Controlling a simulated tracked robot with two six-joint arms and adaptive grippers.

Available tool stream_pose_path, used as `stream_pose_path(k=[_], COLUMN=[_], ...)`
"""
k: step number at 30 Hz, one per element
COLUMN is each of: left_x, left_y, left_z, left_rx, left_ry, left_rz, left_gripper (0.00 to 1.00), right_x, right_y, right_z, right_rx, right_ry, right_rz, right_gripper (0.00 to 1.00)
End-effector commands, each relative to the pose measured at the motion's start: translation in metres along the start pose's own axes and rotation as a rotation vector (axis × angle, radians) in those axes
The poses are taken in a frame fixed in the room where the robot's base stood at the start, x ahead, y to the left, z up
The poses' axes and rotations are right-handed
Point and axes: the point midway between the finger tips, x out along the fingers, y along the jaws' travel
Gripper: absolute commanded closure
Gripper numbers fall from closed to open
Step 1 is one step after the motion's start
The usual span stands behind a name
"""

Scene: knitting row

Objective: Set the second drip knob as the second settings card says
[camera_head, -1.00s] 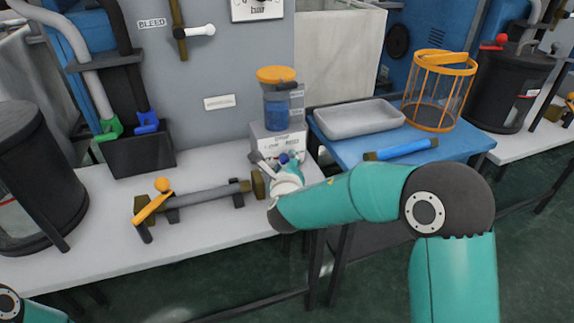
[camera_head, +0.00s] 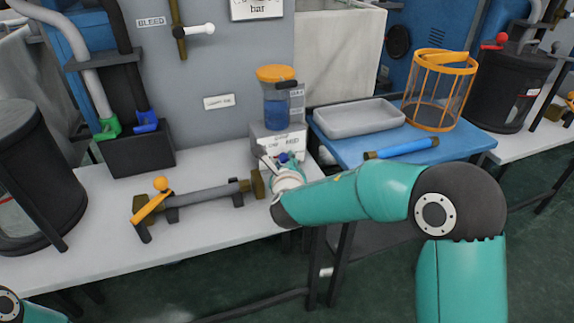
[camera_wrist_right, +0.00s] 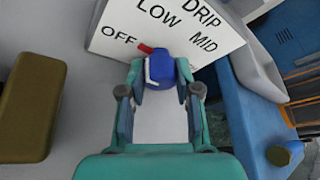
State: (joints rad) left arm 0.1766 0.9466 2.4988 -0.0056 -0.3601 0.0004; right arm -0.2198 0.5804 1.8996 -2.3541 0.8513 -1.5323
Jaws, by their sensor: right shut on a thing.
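The drip knob (camera_wrist_right: 162,72) is blue, on the front of a white box (camera_head: 290,143) under a blue-filled jar (camera_head: 277,105) with an orange lid. In the right wrist view, the panel (camera_wrist_right: 200,22) reads OFF, LOW, MID and DRIP, its top cut off. A red tab (camera_wrist_right: 146,48) at the knob's upper left points toward OFF. My right gripper (camera_head: 281,161) is shut on the knob, a finger on each side, as it also shows in the right wrist view (camera_wrist_right: 160,80). A small white card (camera_head: 219,102) hangs on the grey wall; its text is too small to read. My left gripper is out of view.
A pipe with an orange lever (camera_head: 150,207) lies left of the box on the white bench (camera_head: 110,255). To the right, a blue table (camera_head: 345,150) holds a grey tray (camera_head: 359,118), an orange basket (camera_head: 440,90) and a blue rod (camera_head: 402,148).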

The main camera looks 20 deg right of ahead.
Motion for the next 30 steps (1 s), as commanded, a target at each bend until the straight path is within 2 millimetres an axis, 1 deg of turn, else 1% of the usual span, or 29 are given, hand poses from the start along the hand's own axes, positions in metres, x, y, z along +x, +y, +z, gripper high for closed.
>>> stream_pose_path(k=[11, 30], left_x=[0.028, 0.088], left_y=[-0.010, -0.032], left_z=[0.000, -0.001], left_rx=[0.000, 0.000], left_ry=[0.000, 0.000], left_rz=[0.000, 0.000], left_gripper=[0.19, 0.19], right_x=[0.001, 0.002], right_y=[0.002, 0.001], right_z=[-0.003, -0.006], right_rx=[0.273, 0.828], right_ry=[0.008, 0.030], right_rz=[0.125, 0.375], right_gripper=[1.00, 1.00])
